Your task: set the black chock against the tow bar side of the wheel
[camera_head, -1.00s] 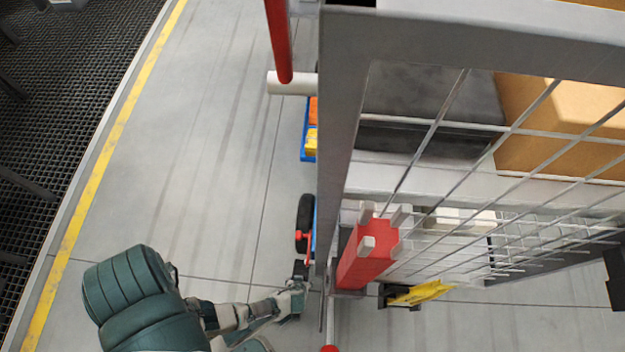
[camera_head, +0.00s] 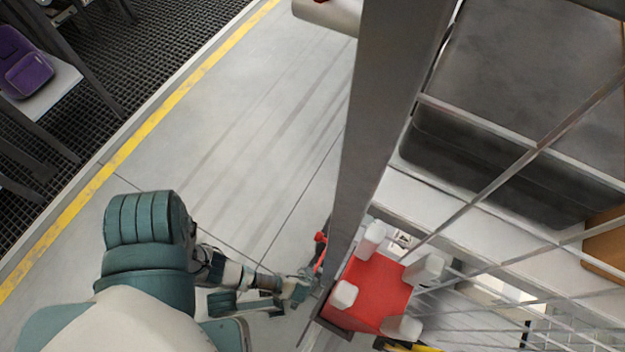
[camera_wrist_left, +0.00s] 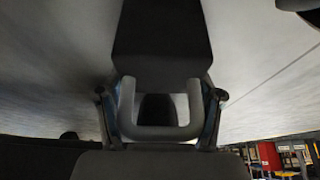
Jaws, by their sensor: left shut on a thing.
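My left gripper (camera_head: 300,287) is low by the foot of the grey frame post in the head view. In the left wrist view its two fingers (camera_wrist_left: 160,112) are shut on the black chock (camera_wrist_left: 160,40), around its pale U-shaped handle (camera_wrist_left: 160,132). The chock cannot be made out clearly in the head view. Just beyond the gripper, a red and dark part (camera_head: 321,240), seemingly the wheel, shows beside the post, mostly hidden. A white cylinder (camera_head: 328,12), seemingly the tow bar's handle, is at the top edge. My right gripper is not in view.
A grey mesh cage trolley (camera_head: 385,110) fills the right, with a red corner block (camera_head: 375,290) close to the gripper. Open grey floor (camera_head: 250,130) lies left, up to a yellow line (camera_head: 150,125) and dark grating. A purple bag (camera_head: 25,75) is top left.

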